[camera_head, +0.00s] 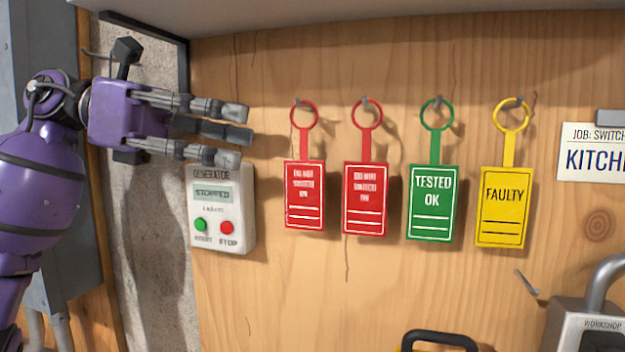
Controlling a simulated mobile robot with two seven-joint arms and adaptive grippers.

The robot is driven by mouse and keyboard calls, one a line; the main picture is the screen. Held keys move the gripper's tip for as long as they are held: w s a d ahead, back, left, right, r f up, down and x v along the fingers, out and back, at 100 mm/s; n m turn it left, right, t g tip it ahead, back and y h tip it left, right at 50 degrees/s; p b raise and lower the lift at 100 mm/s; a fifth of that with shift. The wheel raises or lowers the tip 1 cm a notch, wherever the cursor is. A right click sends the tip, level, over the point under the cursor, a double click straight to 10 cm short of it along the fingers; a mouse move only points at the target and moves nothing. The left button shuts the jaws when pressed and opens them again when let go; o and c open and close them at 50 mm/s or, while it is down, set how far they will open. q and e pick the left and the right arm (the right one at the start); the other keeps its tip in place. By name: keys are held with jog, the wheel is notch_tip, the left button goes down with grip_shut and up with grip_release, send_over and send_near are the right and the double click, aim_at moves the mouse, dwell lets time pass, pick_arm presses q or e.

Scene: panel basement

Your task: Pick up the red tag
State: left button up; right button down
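Two red tags hang by their rings from hooks on the wooden board: a left red tag (304,195) and a right red tag (366,199) beside it. Both have white lettering and lines. My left gripper (238,133) comes in from the left, its fingers spread apart and pointing right. It is open, with nothing visible between the fingers. Its fingertips are left of the left red tag's ring, apart from it in the picture. My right gripper is not in view.
A green "TESTED OK" tag (433,204) and a yellow "FAULTY" tag (503,207) hang to the right. A generator box (221,215) sits below my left gripper. The board below the red tags is mostly clear.

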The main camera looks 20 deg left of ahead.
aim_at(284, 149)
pick_arm(q)
jog(key=p+x, duration=0.1)
jog(key=x, duration=0.5)
jog(key=shift+w+d+f+p, duration=0.1)
jog(key=shift+d+f+p, duration=0.05)
jog(key=shift+d+p, duration=0.15)
jog(key=shift+w+d+f, duration=0.15)
jog(key=shift+d, duration=0.25)
jog(key=shift+a, duration=0.1)
grip_shut()
